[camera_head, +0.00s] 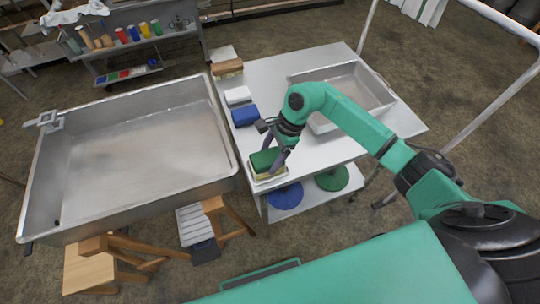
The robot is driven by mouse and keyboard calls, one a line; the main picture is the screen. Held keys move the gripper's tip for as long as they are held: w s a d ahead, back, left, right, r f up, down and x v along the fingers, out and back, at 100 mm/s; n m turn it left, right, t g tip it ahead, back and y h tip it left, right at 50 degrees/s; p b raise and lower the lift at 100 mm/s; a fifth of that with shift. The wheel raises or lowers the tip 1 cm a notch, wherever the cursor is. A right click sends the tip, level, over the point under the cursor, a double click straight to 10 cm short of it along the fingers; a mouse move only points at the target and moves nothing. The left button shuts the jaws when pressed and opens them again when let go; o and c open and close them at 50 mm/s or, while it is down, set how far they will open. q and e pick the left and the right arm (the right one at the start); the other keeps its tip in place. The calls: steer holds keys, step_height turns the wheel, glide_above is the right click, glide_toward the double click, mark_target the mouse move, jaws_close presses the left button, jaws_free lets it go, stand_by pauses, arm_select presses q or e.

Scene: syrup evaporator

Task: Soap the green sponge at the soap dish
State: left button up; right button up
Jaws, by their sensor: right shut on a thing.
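The green sponge (263,160) is at the front left corner of the metal table (305,158). My right gripper (271,158) points down over it and is shut on it, with a dark finger on each side. Directly under the sponge is a pale, yellowish block in a shallow light dish, the soap dish (266,179). The sponge appears to rest on or just above the soap; the contact is partly hidden. My left gripper is out of view.
A blue sponge (244,116), a white block (238,96) and a brown brush-like block (228,68) line the table's left edge. A rectangular metal basin (378,104) stands at the right. A large evaporator pan (130,145) is left of the table. Stools (90,265) stand in front.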

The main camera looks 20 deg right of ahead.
mark_target(270, 156)
steer(key=shift+r+p, duration=1.75)
steer(key=shift+r, duration=1.7)
